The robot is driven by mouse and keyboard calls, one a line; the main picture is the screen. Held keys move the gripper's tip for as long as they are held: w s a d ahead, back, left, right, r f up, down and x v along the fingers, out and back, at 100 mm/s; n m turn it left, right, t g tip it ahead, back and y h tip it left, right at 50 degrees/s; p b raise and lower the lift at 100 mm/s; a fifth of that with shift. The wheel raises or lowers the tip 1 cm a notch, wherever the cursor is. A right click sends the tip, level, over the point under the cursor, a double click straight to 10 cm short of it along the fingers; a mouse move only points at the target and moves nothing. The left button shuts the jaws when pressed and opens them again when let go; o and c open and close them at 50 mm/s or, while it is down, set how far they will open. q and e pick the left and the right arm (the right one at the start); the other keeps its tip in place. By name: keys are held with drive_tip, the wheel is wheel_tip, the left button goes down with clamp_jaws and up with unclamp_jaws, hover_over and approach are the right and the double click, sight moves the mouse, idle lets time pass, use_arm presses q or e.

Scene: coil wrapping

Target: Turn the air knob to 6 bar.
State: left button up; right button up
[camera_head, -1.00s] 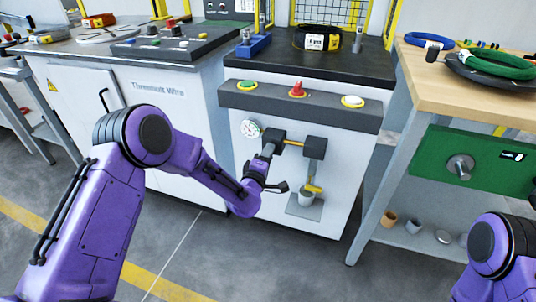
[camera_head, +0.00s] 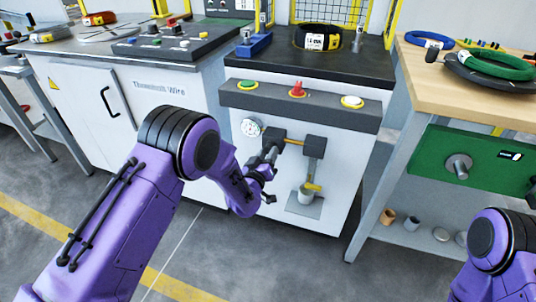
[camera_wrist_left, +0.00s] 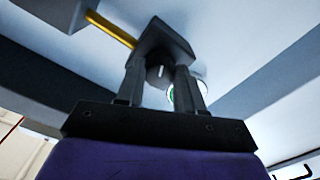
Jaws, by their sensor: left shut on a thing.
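The air knob (camera_wrist_left: 158,76) is a dark cylinder with a white mark, under a black regulator block (camera_head: 274,136) on the white cabinet front. My left gripper (camera_head: 271,154) reaches up to it from below and is shut on it. In the left wrist view the fingers of this gripper (camera_wrist_left: 160,82) stand on either side of the knob. The round white pressure gauge (camera_head: 251,128) sits left of the block; its reading is too small to tell. In the wrist view a finger partly hides the gauge. My right gripper is out of view.
Green, red (camera_head: 297,89) and white buttons line the panel above. A wooden table (camera_head: 490,95) with coils stands at right.

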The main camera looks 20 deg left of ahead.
use_arm(q)
drive_tip(key=m, duration=0.5)
drive_tip(key=shift+f, duration=0.1)
idle(0.5)
drive_tip(key=o, duration=1)
drive_tip(key=s+p, duration=0.3)
drive_tip(key=s, duration=0.7)
drive_tip(key=shift+s+a, duration=0.25)
drive_tip(key=shift+s, duration=0.1)
